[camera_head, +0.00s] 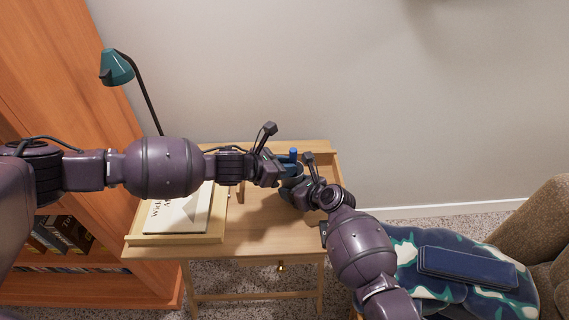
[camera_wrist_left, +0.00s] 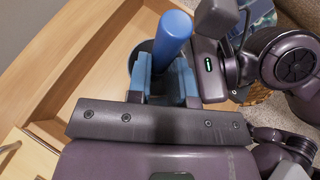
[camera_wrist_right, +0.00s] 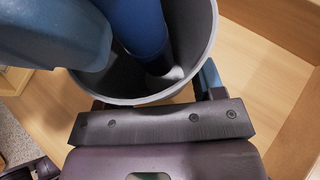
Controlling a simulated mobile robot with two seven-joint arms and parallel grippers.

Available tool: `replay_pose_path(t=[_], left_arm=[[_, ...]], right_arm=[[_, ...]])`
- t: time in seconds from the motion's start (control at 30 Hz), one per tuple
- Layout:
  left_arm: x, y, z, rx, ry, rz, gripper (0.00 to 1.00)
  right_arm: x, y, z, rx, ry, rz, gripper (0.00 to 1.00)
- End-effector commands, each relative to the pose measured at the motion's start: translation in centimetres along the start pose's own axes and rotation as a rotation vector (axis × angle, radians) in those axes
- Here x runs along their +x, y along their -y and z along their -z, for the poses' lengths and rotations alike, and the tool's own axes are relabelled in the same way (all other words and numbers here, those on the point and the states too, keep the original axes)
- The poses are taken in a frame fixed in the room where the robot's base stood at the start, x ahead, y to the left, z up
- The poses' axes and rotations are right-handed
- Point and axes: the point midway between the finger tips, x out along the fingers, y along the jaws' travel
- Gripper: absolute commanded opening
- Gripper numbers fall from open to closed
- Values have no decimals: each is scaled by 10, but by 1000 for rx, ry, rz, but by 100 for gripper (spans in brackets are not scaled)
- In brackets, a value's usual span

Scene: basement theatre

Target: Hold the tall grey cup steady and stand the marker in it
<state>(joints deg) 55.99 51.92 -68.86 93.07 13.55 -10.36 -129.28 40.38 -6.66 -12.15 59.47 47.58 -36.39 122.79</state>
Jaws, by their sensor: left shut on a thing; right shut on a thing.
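The blue marker (camera_head: 293,153) is upright or nearly so, with its top sticking up above the grippers. My left gripper (camera_head: 284,170) is shut on it, and its blue fingers flank the marker (camera_wrist_left: 172,38) in the left wrist view. The tall grey cup (camera_wrist_right: 200,40) is open at the top in the right wrist view. My right gripper (camera_wrist_right: 150,98) is shut on the cup's wall. The lower part of the marker (camera_wrist_right: 135,22) is inside the cup's mouth. Whether it rests on the cup's bottom is unclear. In the head view the cup is mostly hidden by the grippers.
The wooden desk (camera_head: 255,235) has a raised rim at the back and right. A book (camera_head: 178,210) lies on a wooden stand at its left. A teal lamp (camera_head: 117,67) stands behind. A bookcase is at left, and a patterned chair (camera_head: 400,245) at right.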

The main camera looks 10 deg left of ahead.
Motion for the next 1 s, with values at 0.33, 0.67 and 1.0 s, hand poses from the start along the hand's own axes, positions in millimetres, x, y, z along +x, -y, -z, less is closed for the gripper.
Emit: replay_pose_path(t=[0.33,0.67,1.0], left_arm=[[2,1,16,-6,-21,-2,0],[1,0,19,-8,-26,-5,41],[-45,0,15,-3,-20,-5,50]], right_arm=[[1,-1,-3,1,7,-3,40],[2,-1,-4,1,10,-2,40],[0,3,-3,3,9,5,53]])
